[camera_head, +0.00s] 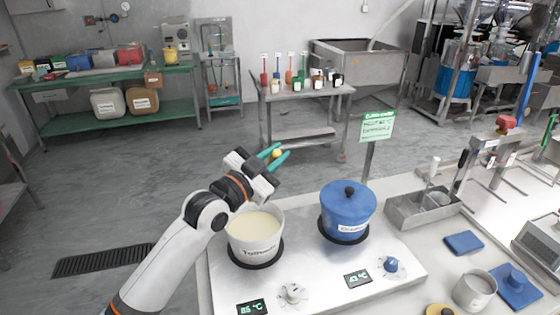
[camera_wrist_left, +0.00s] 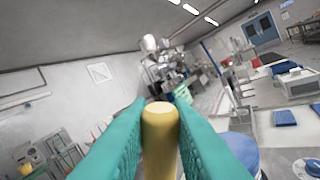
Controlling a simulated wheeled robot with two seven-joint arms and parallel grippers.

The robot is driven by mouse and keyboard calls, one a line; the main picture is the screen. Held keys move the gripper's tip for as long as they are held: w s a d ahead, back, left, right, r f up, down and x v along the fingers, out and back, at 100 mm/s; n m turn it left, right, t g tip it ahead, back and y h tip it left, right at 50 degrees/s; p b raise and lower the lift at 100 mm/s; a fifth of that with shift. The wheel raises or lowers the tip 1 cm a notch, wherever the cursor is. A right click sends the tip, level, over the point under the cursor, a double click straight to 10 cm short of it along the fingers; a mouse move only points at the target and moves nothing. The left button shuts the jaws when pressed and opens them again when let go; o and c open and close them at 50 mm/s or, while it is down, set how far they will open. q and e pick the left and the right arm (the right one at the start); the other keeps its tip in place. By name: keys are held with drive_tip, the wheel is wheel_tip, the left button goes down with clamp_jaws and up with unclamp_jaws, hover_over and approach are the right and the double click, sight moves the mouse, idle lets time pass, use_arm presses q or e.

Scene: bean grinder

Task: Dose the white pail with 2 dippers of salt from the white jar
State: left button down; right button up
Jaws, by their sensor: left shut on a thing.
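A white pail (camera_head: 258,248) with dark lettering holds a pale cream content and stands on the left hot plate. A small open white jar (camera_head: 474,292) with a pale content stands at the lower right. My left gripper (camera_head: 278,154) is above and just behind the pail, its teal fingers shut on a yellow rod-like thing (camera_wrist_left: 160,140), which looks like a handle. Its far end is hidden, so I cannot tell whether it is a dipper or holds salt. My right gripper is not in view.
A blue lidded pot (camera_head: 347,212) stands on the right hot plate. A steel tray (camera_head: 422,208) with utensils is behind right. A green sign (camera_head: 377,126) stands at the back edge. Blue pads (camera_head: 464,243) and a yellow lid (camera_head: 441,310) lie near the jar.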

use_arm(q)
drive_tip(key=w+a+r+n+y+p, duration=0.1)
drive_tip(key=w+a+r+n+p, duration=0.3)
drive_tip(key=w, duration=0.3)
drive_tip(key=shift+w+a+r+n+g+y, duration=0.15)
drive_tip(key=shift+w+a+n+g+y, duration=0.2)
drive_tip(key=shift+n, duration=0.45)
